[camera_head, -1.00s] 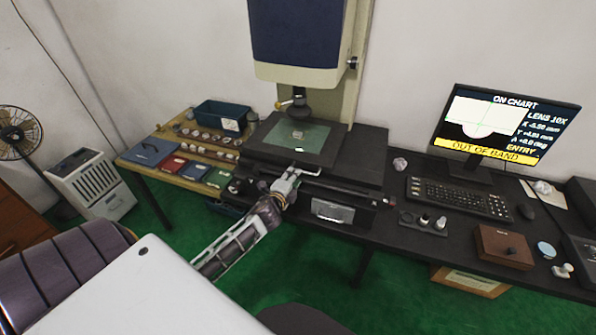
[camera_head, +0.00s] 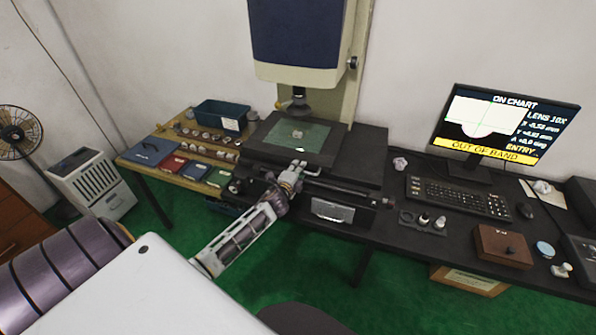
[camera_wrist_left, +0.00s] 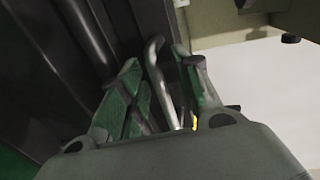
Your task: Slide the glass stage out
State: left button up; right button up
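The glass stage (camera_head: 315,134) is a greenish pane in a dark frame under the optical head of the measuring machine. A small pale ring (camera_head: 298,133) lies on it. My left gripper (camera_head: 294,168) is at the stage's front edge, over the handle. In the left wrist view the handle, a bent metal bar (camera_wrist_left: 156,68), stands between the two fingers of my left gripper (camera_wrist_left: 162,68). The fingers look spread, with a gap to the bar on the left side; contact on the right side is unclear. My right gripper is not in view.
The blue and cream machine head (camera_head: 298,45) hangs above the stage. A wooden side table (camera_head: 135,152) with coloured cases and a dark bin stands at left. The monitor (camera_head: 505,125) reads OUT OF BAND; a keyboard (camera_head: 455,197) lies before it. Green floor is open in front.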

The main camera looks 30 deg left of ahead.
pick_arm(q)
grip_shut()
dwell(0.3)
jog(key=shift+d, duration=0.15)
jog(key=shift+w+d+f, duration=0.1)
jog(key=shift+d, duration=0.45)
jog(key=w+d+b, duration=0.1)
jog(key=d, duration=0.6)
jog(key=w+d+b, duration=0.2)
jog(key=d, duration=0.6)
jog(key=w+d+b, duration=0.2)
jog(key=d, duration=0.5)
jog(key=shift+w+d, duration=0.15)
jog(key=shift+w, duration=0.05)
grip_release()
